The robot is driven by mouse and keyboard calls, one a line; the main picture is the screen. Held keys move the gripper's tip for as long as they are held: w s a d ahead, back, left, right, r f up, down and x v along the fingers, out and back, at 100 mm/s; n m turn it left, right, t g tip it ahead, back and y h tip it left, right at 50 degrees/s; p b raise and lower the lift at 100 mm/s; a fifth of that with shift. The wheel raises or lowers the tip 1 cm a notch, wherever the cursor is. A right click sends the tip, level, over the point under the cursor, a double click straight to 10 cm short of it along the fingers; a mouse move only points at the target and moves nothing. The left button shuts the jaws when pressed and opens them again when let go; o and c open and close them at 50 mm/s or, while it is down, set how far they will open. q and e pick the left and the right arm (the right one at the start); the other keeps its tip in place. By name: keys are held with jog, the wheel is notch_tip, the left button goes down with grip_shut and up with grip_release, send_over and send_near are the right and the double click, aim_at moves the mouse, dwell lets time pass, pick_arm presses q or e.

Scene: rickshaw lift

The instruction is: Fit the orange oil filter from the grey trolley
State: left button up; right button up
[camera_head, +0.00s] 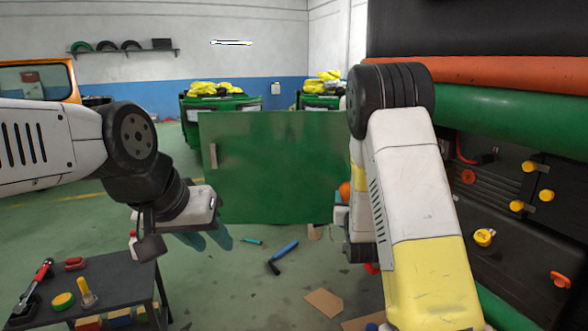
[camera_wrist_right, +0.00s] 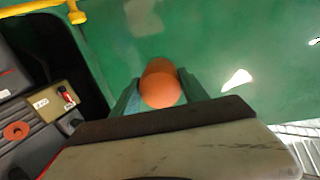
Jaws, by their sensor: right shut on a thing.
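The orange oil filter (camera_wrist_right: 161,84) is between the two fingers of my right gripper (camera_wrist_right: 160,92), which is shut on it. In the head view only a sliver of the filter (camera_head: 345,191) shows beside my right wrist, in front of the green panel. My right arm hides most of that gripper there. My left gripper (camera_head: 206,240) is open and empty, above the floor and to the right of the grey trolley (camera_head: 112,272). The dark engine bay (camera_head: 485,215) is at the right, with yellow and orange caps; I cannot make out the filter's seat.
A large green panel (camera_head: 265,165) stands upright between my arms. The trolley holds a red-handled tool (camera_head: 38,280), a yellow-green disc (camera_head: 63,301) and a yellow-topped item (camera_head: 86,291). A blue-handled tool (camera_head: 284,256) and cardboard (camera_head: 324,301) lie on the floor. Green bins (camera_head: 222,120) stand behind.

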jog(key=shift+s+a+n+y, duration=0.2)
jog(key=shift+a+n+y, duration=0.1)
jog(key=shift+a+y, duration=0.15)
jog(key=w+d+f+m+g+h, duration=0.1)
jog(key=d+m+g+h, duration=0.1)
jog(key=d+m+h, duration=0.4)
jog(key=w+d+f+m+g+h, duration=0.1)
jog(key=w+d+m+g+h, duration=0.1)
jog(key=d+m+h, duration=0.45)
jog(key=s+d+f+m+g+h, duration=0.1)
jog(key=d+m+g, duration=0.1)
jog(key=d+m, duration=0.1)
jog(key=s+d+f+m+g+h, duration=0.1)
jog(key=s+d+f+m+g, duration=0.1)
jog(key=d+m, duration=0.1)
jog(key=s+d+f+m+g+h, duration=0.1)
jog(key=d+f+m+g, duration=0.1)
jog(key=m, duration=0.3)
jog(key=shift+s+d+f+m+g+h, duration=0.1)
jog(key=shift+s+d+m+g+h, duration=0.15)
jog(key=shift+d+m+g+h, duration=0.35)
jog(key=shift+n, duration=0.25)
jog(key=shift+x, duration=2.1)
jog(key=w+d+n, duration=0.3)
jog(key=d+n, duration=0.4)
jog(key=n, duration=0.9)
jog(key=shift+d+n, duration=0.35)
jog(key=shift+n, duration=0.05)
